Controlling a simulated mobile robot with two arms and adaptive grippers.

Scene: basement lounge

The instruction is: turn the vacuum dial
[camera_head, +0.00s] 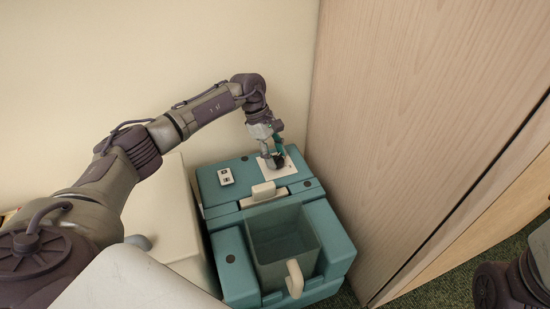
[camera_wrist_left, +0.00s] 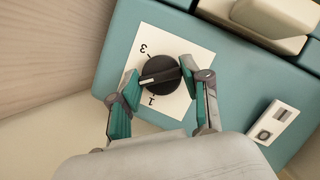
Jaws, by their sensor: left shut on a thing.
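The vacuum (camera_head: 230,254) is a teal, box-shaped machine standing on the floor. Its dial (camera_wrist_left: 159,75) is a round black knob with a raised grip bar, set on a white plate (camera_wrist_left: 186,98) with the numbers 3 and 1 visible. My left gripper (camera_wrist_left: 158,77) reaches down to the dial from above, its two teal-padded fingers closed on opposite sides of the knob. In the head view the left gripper (camera_head: 274,160) covers much of the dial. My right gripper is not seen; only a dark part of what looks like my right arm shows at the lower right edge.
A clear bin (camera_head: 283,246) with a cream handle (camera_head: 294,279) sits in the vacuum's front. A cream latch (camera_head: 264,191) and a small white switch plate (camera_head: 225,177) are on top. A wooden panel (camera_head: 400,120) stands close on the right; a cream wall (camera_head: 180,50) is behind.

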